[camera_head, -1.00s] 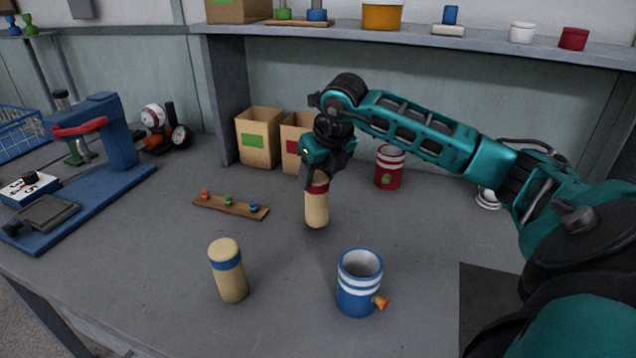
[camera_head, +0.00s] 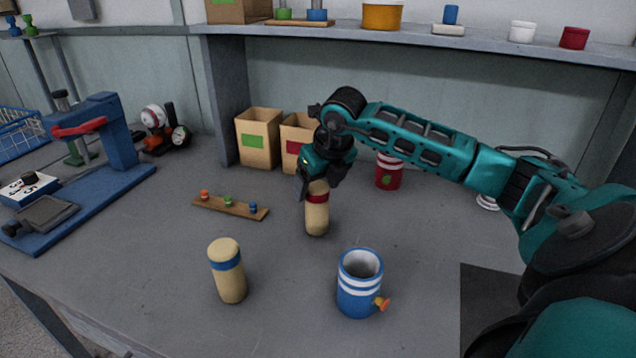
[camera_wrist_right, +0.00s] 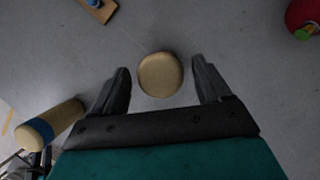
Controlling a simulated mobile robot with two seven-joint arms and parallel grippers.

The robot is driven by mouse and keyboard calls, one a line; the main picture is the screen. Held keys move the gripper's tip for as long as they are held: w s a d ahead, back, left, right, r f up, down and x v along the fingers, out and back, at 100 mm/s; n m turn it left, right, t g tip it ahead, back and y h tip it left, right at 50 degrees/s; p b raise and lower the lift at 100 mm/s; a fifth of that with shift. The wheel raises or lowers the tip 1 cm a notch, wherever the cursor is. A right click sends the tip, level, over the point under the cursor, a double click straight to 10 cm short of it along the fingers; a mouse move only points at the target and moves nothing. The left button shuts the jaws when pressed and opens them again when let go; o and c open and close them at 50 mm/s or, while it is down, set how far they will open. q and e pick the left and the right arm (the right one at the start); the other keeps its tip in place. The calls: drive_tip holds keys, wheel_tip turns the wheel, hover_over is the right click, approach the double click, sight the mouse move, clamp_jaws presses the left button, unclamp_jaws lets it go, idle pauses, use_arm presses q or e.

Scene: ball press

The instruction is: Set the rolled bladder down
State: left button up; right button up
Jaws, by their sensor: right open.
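The rolled bladder with a red band (camera_head: 317,214) stands upright on the grey table in the head view. In the right wrist view its round tan top (camera_wrist_right: 160,75) lies between the fingers, with a gap on each side. My right gripper (camera_head: 321,184) is open around its upper end; both spread fingers show in the right wrist view (camera_wrist_right: 165,88). A second tan roll with a blue band (camera_head: 227,270) stands to the front left. My left gripper is not in view.
A blue and white striped cup (camera_head: 358,285) with an orange plug stands at the front. A red striped cup (camera_head: 389,170) is behind my gripper. A wooden strip with coloured pegs (camera_head: 230,207) lies to the left. A blue press (camera_head: 112,135) stands at far left.

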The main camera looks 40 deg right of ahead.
drive_tip(key=shift+s+r, duration=0.1)
drive_tip(key=shift+r, duration=0.5)
drive_tip(key=v, duration=1.1)
drive_tip(key=shift+p, duration=0.4)
drive_tip(key=shift+a, duration=0.1)
